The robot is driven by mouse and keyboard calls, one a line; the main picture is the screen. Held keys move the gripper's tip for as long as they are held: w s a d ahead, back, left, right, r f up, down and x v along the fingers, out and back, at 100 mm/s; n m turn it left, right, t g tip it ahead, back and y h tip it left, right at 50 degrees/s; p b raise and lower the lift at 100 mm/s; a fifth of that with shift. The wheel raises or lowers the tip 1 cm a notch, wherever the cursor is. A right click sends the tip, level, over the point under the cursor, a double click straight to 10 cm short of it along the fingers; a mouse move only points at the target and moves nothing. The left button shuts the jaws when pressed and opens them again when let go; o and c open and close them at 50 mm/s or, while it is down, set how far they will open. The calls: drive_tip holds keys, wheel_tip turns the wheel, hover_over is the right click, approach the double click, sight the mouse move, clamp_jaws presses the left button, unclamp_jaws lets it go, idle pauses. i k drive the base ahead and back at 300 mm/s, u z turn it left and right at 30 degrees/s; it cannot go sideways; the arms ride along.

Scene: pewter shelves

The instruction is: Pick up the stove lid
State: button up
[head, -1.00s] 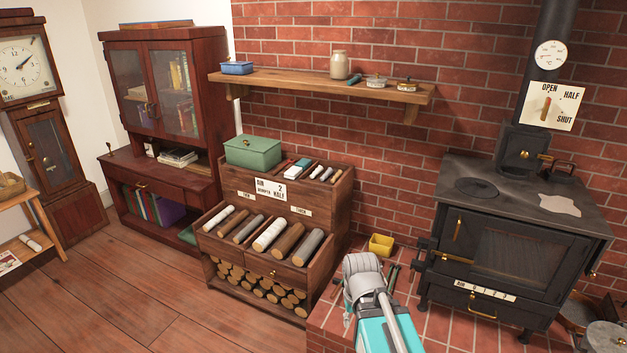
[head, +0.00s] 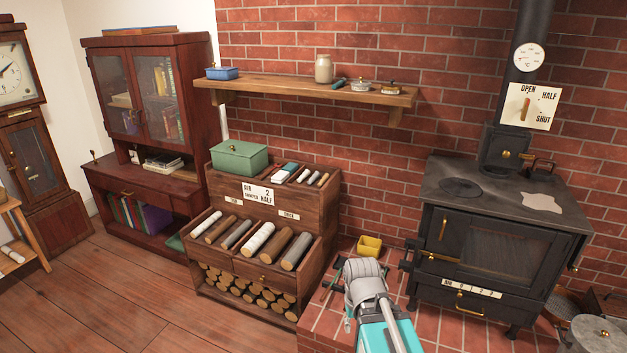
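The black stove (head: 485,235) stands at the right on a brick hearth. A dark round plate (head: 461,187) lies flat at the left of its top and looks like the stove lid. I cannot tell whether it is a lid or an opening. A grey round piece with a knob (head: 596,334) is at the lower right corner, partly cut off. My arm shows at the bottom centre, left of and in front of the stove. No gripper fingers can be made out, and nothing is seen held.
A pale irregular patch (head: 541,203) lies on the stove top. A yellow box (head: 370,246) sits on the hearth beyond my arm. A wooden rack of logs (head: 262,225) stands to the left, under a wall shelf (head: 300,90). The floor at the lower left is clear.

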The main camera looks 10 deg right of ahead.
sight(462, 187)
drive_tip(key=z, duration=0.05)
drive_tip(key=i, duration=0.9)
drive_tip(key=u, duration=0.05)
